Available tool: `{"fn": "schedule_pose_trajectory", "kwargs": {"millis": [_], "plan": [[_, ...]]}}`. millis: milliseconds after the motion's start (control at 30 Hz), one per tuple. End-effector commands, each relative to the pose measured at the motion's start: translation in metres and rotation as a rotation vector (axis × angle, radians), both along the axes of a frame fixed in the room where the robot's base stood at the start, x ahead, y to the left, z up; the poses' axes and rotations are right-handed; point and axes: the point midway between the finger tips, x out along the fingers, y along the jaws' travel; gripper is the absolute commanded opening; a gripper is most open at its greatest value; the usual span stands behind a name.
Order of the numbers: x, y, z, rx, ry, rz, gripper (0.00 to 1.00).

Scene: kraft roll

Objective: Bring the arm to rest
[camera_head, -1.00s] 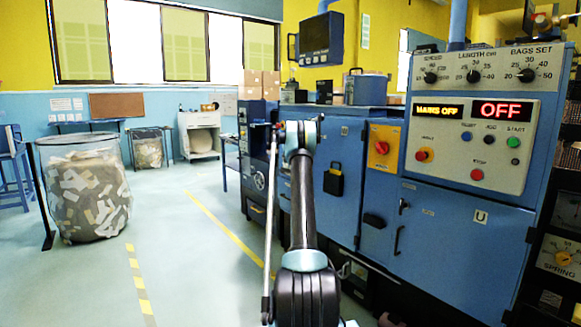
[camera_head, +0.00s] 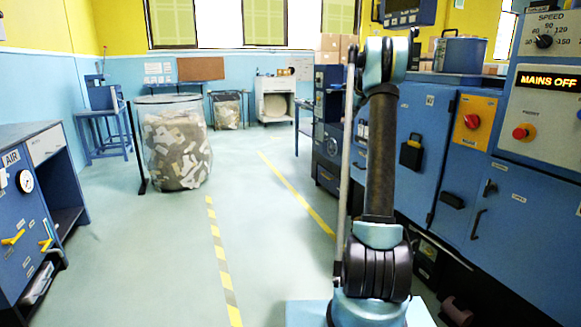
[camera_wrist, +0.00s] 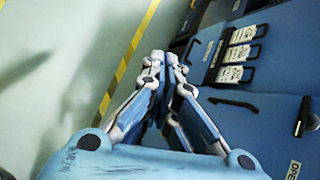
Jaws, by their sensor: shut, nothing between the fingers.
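My arm (camera_head: 381,155) stands upright in the right half of the head view, its forearm raised in front of the blue machine. In the wrist view my gripper (camera_wrist: 160,60) is shut and empty, its fingertips together. It is above the floor, between a yellow floor line and a blue cabinet. In the head view the fingers cannot be made out, hidden behind the arm's upper joint.
The blue machine (camera_head: 525,200) with a MAINS OFF display stands close to my arm's right. A blue AIR bench (camera_head: 25,215) is at the left. A clear waste bin (camera_head: 175,145) stands at the back left. The floor (camera_head: 150,260) between them is free.

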Motion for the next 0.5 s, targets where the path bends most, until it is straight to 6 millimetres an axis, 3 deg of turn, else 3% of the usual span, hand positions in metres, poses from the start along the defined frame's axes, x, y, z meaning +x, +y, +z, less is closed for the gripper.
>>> {"fn": "schedule_pose_trajectory", "kwargs": {"millis": [200,500], "plan": [[-0.071,0.029,0.018,-0.142,0.025,0.199,0.0],[-0.173,0.063,0.027,-0.326,0.057,0.48,0.0]]}}
